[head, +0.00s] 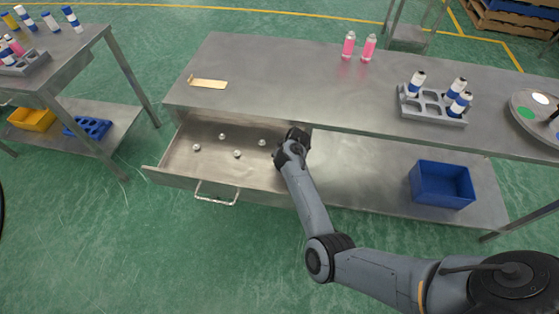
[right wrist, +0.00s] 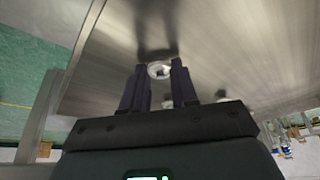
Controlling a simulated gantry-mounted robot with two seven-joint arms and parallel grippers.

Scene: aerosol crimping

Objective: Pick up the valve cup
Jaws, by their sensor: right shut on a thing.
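Several small silvery valve cups lie in the open drawer (head: 222,172) in the head view, among them one valve cup (head: 262,142) just left of my right gripper (head: 288,150). My right gripper is at the drawer's right side. In the right wrist view, a round pale valve cup (right wrist: 159,70) sits between the fingertips, and the gripper is shut on it. Two other small cups show beyond the fingers, one of them at the right finger's side (right wrist: 222,98). In the head view my gripper's fingers are mostly hidden by the wrist. My left gripper is not in view.
The steel tabletop (head: 290,75) overhangs the drawer's back. On it are a tan plate (head: 207,83), two pink bottles (head: 348,45) and a grey rack (head: 430,108) with several cans. A blue bin (head: 441,185) stands on the lower shelf.

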